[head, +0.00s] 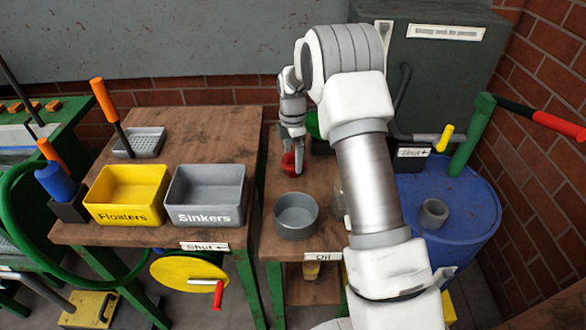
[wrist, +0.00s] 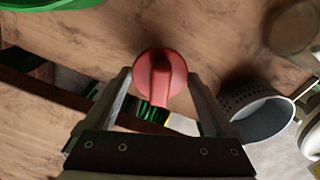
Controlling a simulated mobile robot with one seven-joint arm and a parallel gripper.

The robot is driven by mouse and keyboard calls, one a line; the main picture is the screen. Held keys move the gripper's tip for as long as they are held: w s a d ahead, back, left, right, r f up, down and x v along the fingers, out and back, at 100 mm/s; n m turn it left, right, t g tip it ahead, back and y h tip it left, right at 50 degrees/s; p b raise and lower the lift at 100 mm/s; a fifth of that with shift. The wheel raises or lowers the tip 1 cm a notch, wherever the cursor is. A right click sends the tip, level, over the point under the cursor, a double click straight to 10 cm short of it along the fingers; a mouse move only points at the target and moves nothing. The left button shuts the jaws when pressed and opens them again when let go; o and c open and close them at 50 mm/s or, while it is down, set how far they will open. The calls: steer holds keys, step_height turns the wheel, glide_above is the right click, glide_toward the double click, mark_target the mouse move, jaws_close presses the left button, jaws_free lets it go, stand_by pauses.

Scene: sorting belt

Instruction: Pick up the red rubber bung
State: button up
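The red rubber bung (head: 290,164) is at the right wooden table, towards its back left; a raised grip bar crosses its round top in the wrist view (wrist: 160,80). My gripper (head: 292,150) points down at it from above. In the wrist view my gripper (wrist: 160,76) has its two fingers spread, one on each side of the bung. The fingertips look close to its sides; I cannot tell whether they touch. The bung's underside is hidden, so I cannot tell whether it rests on the table.
A grey round pot (head: 296,216) stands in front of the bung, and a green object (head: 313,124) behind it. Yellow "Floaters" (head: 125,196) and grey "Sinkers" (head: 205,197) bins stand on the left table. A blue drum (head: 455,200) is at right. A gap separates the tables.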

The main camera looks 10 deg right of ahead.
jaws_close()
steer(key=shift+r, duration=0.15)
steer(key=shift+r, duration=0.2)
step_height(320, 180, up, 4)
steer(key=shift+f+p, duration=0.2)
steer(key=shift+p, duration=0.2)
steer(key=s+d+r+p, duration=0.1)
steer(key=s+d+r, duration=0.3)
steer(key=d, duration=0.7)
step_height(320, 180, up, 3)
steer(key=shift+f, duration=0.15)
steer(key=shift+s, duration=0.1)
